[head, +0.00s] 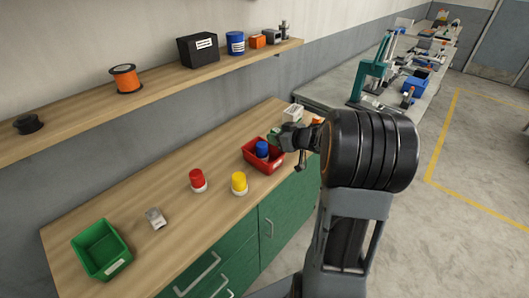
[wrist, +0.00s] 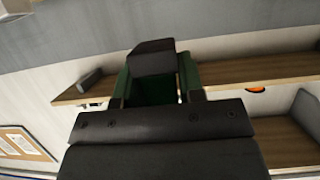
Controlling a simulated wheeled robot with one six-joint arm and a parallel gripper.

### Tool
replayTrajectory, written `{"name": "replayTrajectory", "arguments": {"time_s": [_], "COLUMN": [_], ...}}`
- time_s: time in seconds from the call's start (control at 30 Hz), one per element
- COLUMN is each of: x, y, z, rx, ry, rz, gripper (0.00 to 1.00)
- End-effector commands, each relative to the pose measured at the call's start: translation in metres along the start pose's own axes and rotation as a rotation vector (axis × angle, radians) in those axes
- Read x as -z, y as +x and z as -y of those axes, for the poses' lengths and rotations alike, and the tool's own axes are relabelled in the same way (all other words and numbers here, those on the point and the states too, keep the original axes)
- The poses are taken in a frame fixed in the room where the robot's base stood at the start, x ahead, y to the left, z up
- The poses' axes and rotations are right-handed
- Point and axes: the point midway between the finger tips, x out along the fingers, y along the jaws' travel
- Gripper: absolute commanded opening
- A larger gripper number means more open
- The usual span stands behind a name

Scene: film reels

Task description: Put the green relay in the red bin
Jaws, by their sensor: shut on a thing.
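The green relay (head: 273,136) is in my gripper (head: 283,136), at the far side of the red bin in the head view. In the wrist view the relay (wrist: 154,92) shows as a dark green block, partly hidden by a dark gripper finger. The red bin (head: 268,169) stands on the wooden counter, just below and in front of my gripper in the picture. A blue round thing (head: 262,148) is inside the bin. The relay seems held above the counter, but its exact height over the bin cannot be told.
A white box (head: 293,112) stands behind my gripper, with an orange thing (head: 317,121) beside it. A red-and-white thing (head: 197,179), a yellow one (head: 239,182), a small grey block (head: 156,218) and a green bin (head: 101,250) stand left. A loaded wall shelf (head: 160,86) runs above.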

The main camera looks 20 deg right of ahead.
Motion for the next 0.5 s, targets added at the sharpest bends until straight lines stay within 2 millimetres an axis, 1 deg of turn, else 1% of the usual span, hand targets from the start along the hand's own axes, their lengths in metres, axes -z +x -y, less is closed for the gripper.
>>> {"name": "replayTrajectory", "arguments": {"time_s": [0.03,0.2,0.3,0.5], "x": [-0.008,-0.023,-0.028,-0.032], "y": [0.013,0.04,0.05,0.059], "z": [0.003,0.005,0.007,0.008], "rx": [0.005,0.002,0.0,0.0], "ry": [0.003,0.001,0.0,0.0], "rz": [0.003,0.001,0.001,0.0], "gripper": [0.11,0.11,0.11,0.11]}}
